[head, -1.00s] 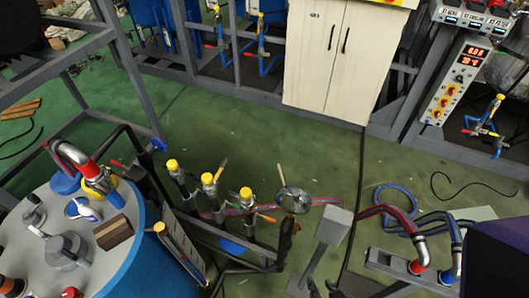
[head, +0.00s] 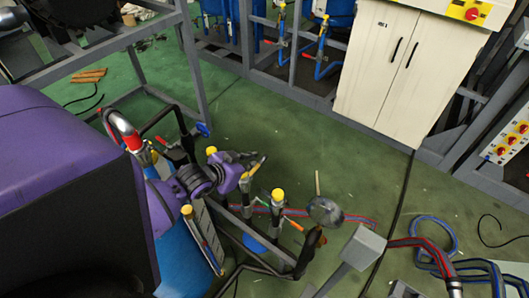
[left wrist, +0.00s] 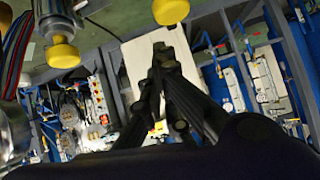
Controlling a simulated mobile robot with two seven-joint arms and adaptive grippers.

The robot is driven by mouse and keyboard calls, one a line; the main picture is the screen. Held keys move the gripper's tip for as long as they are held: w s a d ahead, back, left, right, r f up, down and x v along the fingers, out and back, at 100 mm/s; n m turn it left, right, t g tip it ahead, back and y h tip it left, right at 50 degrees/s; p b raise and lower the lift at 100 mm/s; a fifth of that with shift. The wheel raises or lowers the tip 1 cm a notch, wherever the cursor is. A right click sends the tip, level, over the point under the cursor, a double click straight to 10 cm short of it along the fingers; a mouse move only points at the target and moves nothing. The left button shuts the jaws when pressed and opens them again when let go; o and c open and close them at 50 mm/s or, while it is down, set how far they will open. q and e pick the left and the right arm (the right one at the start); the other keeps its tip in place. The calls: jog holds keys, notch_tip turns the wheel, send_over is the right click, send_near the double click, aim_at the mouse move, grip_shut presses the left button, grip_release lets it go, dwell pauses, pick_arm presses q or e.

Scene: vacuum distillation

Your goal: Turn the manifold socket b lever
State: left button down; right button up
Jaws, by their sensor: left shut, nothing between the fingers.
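The manifold in the head view has a row of upright dark sockets with yellow caps. The near right cap (head: 278,195) and the far left cap (head: 211,151) show; my purple wrist hides the middle socket. A tan lever (head: 258,165) sticks up just right of my wrist, and an orange-red lever (head: 294,224) sits by the near right socket. I cannot read which is socket b. My left gripper (head: 243,157) is beside the middle socket, close to the tan lever; contact is unclear. Its dark fingers (left wrist: 160,50) are shut and empty, below a yellow cap (left wrist: 170,12).
A round metal piece (head: 325,210) and a grey box on a post (head: 363,247) stand right of the manifold. A pipe with a red band (head: 122,130) rises behind my arm.

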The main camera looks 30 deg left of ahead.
pick_arm(q)
jog(key=w+a+r+n, duration=0.1)
jog(key=w+a+r, duration=0.2)
jog(key=b, duration=0.1)
send_over(263, 160)
jog(key=shift+n, duration=0.4)
jog(key=f, duration=0.6)
jog(key=shift+s+f, duration=0.25)
jog(key=shift+s, duration=0.15)
notch_tip(263, 160, down, 2)
jog(key=shift+w+f, duration=0.1)
jog(key=shift+f, duration=0.1)
jog(key=shift+w+f, duration=0.1)
jog(key=shift+f, duration=0.55)
pick_arm(e)
jog(key=shift+s+d+f, duration=0.25)
jog(key=shift+d+f, duration=0.2)
jog(key=shift+d, duration=0.15)
pick_arm(q)
jog(key=shift+w+g, duration=0.1)
jog(key=shift+g, duration=0.2)
pick_arm(e)
jog(key=shift+a, duration=0.1)
pick_arm(q)
jog(key=shift+f, duration=0.1)
jog(key=shift+w+f+g, duration=0.15)
jog(key=shift+g, duration=0.15)
